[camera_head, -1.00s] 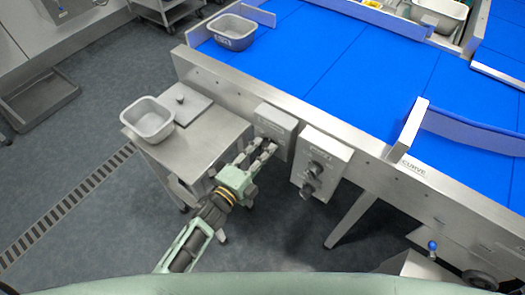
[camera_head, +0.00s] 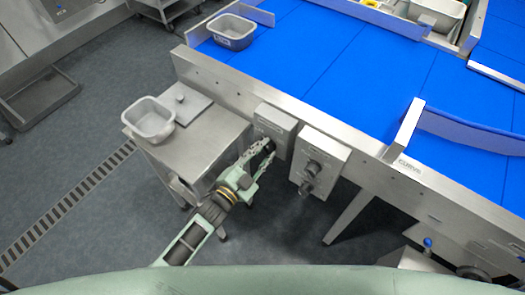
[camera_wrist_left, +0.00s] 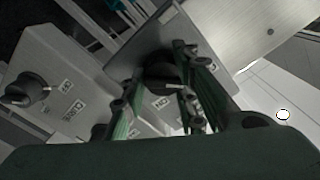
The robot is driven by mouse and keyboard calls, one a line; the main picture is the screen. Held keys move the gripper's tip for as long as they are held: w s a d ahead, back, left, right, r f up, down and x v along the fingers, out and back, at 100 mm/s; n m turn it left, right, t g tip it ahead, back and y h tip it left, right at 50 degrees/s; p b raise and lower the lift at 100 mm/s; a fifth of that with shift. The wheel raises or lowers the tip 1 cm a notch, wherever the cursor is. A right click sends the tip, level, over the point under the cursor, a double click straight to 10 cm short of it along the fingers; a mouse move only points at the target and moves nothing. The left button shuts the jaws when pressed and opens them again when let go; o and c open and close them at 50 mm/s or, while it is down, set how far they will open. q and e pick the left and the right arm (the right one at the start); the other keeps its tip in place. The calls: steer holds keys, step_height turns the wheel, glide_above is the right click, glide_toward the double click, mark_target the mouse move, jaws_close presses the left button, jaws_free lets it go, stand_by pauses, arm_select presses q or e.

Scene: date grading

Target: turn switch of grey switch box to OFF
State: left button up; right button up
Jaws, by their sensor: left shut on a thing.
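The grey switch box (camera_head: 275,124) is fixed to the conveyor's front side, left of a second box. Its black rotary switch (camera_wrist_left: 163,76) shows in the left wrist view between the fingers of my left gripper (camera_head: 262,150). The fingers are closed around this switch, and they partly hide it. In the head view the switch is mostly covered by the fingertips. My right gripper is in neither view.
A second box (camera_head: 323,155) with dark knobs is close to the right. A metal cart (camera_head: 197,150) carrying a grey tub (camera_head: 149,120) stands left of my gripper. The blue conveyor (camera_head: 330,50) lies behind. Floor in front is open.

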arm_select(q)
steer(key=shift+s+d+f, duration=0.15)
steer(key=shift+s+f, duration=0.25)
steer(key=shift+f, duration=0.1)
steer(key=o, duration=1)
steer(key=shift+c, duration=0.2)
steer(key=shift+o, duration=0.2)
steer(key=shift+d+r, duration=0.1)
steer(key=shift+w+r, duration=0.2)
steer(key=shift+s+a, duration=0.1)
steer(key=shift+a, duration=0.15)
steer(key=v, duration=1.1)
steer(key=shift+s+a, duration=0.15)
steer(key=shift+s, duration=0.2)
